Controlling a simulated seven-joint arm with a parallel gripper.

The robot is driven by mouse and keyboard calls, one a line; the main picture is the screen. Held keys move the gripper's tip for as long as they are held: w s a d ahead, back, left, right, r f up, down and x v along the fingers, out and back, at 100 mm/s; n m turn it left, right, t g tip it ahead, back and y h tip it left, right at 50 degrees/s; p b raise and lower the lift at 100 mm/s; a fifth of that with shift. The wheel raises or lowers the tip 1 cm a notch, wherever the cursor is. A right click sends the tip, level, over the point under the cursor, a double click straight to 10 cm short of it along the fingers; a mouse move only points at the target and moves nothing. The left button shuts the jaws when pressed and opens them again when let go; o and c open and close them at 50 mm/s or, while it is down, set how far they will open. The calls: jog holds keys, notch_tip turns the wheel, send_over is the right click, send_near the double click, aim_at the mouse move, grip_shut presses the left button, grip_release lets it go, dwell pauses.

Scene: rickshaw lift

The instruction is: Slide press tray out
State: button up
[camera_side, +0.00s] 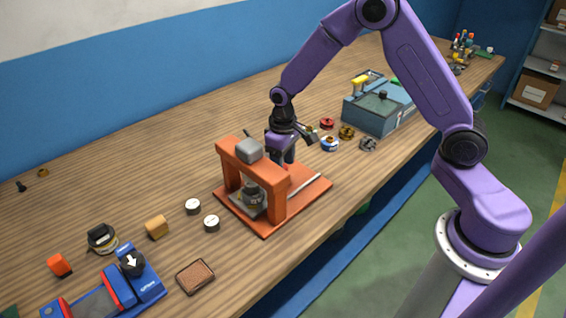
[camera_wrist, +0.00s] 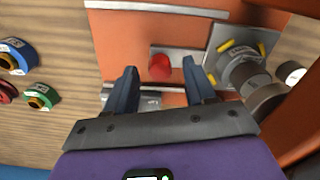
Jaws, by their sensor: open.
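The orange press (camera_side: 250,185) stands on its orange base plate (camera_side: 300,203) on the bench. Its grey tray (camera_wrist: 226,42) carries a round metal fixture (camera_wrist: 244,72) and lies between light rails on the base, partly under the press frame. A narrow grey strip reaches out from the tray and bears a red knob (camera_wrist: 160,67). My gripper (camera_wrist: 162,82) is open, pointing down over the base behind the press frame in the side view (camera_side: 288,160). In the wrist view the knob appears between the two fingertips, with gaps on both sides. I cannot tell their exact height relative to it.
Red, blue and brass-coloured rings (camera_side: 330,143) lie close behind the base. A blue-grey box (camera_side: 378,110) stands farther back. Two small white-topped cylinders (camera_side: 211,223), a wooden block (camera_side: 157,227) and a blue vise (camera_side: 140,278) are in front. Bare bench lies left of the press.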

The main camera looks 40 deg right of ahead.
jog(key=shift+f, duration=0.25)
grip_shut()
jog(key=d, duration=1.4)
jog(key=shift+d, duration=0.1)
jog(key=shift+c, duration=0.3)
grip_release()
jog(key=shift+d, duration=0.1)
jog(key=shift+o, duration=0.3)
jog(key=shift+a, duration=0.2)
